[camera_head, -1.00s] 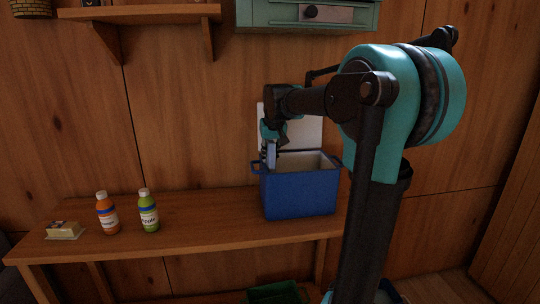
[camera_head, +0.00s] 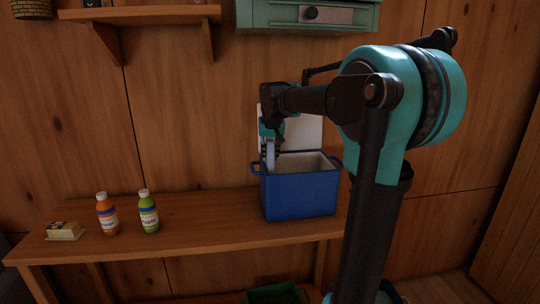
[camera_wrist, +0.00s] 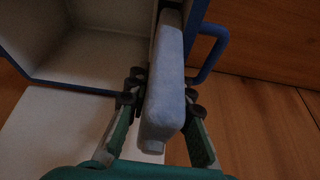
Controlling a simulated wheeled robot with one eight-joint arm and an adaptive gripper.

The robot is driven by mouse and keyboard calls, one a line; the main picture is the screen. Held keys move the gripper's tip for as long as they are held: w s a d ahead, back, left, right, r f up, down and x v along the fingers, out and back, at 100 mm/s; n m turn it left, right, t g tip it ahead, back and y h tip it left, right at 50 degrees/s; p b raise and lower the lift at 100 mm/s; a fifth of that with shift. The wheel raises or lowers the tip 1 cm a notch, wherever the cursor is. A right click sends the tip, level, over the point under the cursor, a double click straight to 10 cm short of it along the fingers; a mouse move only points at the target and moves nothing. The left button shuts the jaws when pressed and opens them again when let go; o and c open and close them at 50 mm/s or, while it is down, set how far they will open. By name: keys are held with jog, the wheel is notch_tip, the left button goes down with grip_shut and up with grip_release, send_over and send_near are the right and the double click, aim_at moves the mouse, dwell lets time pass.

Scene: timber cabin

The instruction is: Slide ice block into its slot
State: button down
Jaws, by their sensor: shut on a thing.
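The ice block (camera_wrist: 165,85) is a pale blue, rounded bar. My gripper (camera_wrist: 162,95) is shut on it, with the fingers on its two long sides. In the head view my gripper (camera_head: 271,146) points down at the left rim of the blue cooler (camera_head: 300,196), and the ice block (camera_head: 271,155) hangs upright from it. In the wrist view the block's far end lies by the cooler's side wall (camera_wrist: 194,30), close to the handle. The slot is mostly hidden by the block; I cannot tell how far the block is in it.
The cooler's white lid (camera_head: 304,132) stands open behind it. An orange bottle (camera_head: 107,214), a green bottle (camera_head: 148,212) and a small dish (camera_head: 63,232) stand on the wooden bench (camera_head: 200,235) to the left. A wooden wall is close behind.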

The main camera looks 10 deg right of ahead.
jog(key=shift+f, duration=0.4)
dwell(0.3)
jog(key=shift+r, duration=0.4)
dwell(0.4)
jog(key=shift+n+y, duration=0.4)
jog(key=shift+n, duration=0.6)
jog(key=shift+f, duration=0.4)
jog(key=shift+r, duration=0.45)
